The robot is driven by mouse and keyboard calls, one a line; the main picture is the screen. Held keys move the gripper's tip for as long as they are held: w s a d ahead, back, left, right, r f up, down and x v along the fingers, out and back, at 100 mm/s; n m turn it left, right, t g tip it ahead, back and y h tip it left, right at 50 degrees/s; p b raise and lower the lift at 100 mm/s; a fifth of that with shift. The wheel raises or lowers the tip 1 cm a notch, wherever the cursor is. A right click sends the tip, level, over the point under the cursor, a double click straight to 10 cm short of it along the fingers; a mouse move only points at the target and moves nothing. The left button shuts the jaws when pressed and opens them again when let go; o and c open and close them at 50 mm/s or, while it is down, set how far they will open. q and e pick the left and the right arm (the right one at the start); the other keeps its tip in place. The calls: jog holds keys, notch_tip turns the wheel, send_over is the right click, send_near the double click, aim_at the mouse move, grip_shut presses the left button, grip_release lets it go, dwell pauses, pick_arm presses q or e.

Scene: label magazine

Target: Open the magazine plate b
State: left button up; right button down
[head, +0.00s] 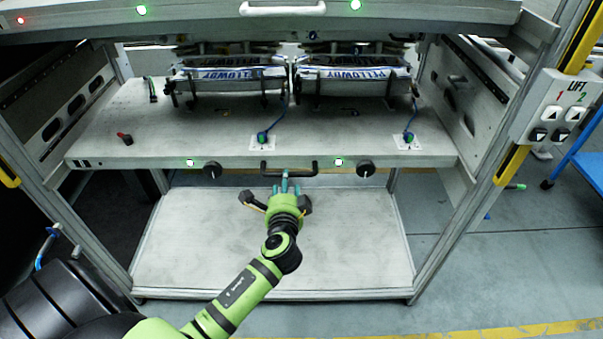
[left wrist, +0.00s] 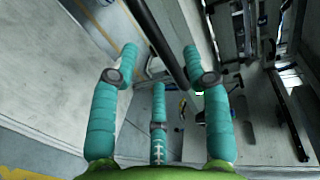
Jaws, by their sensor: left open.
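A grey magazine plate (head: 200,130) spans the frame at mid height, with a black bar handle (head: 303,174) at the middle of its front edge. I cannot read a letter marking it as b. My left gripper (head: 285,183) is at this handle, its teal fingers pointing toward the plate. In the left wrist view my left gripper (left wrist: 158,68) has its fingers spread, and the dark handle bar (left wrist: 160,40) runs between them. I cannot tell whether any finger touches the bar. My right gripper is out of view.
Two label stacks (head: 230,73) (head: 352,74) sit at the back of the plate. Black knobs (head: 212,170) (head: 366,170) flank the handle. A lower grey shelf (head: 190,245) lies beneath, mostly bare. A lift button panel (head: 556,108) is on the right post.

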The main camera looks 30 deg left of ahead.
pick_arm(q)
jog(key=x, duration=0.5)
jog(key=shift+w+a, duration=0.15)
jog(key=shift+w, duration=0.05)
grip_shut()
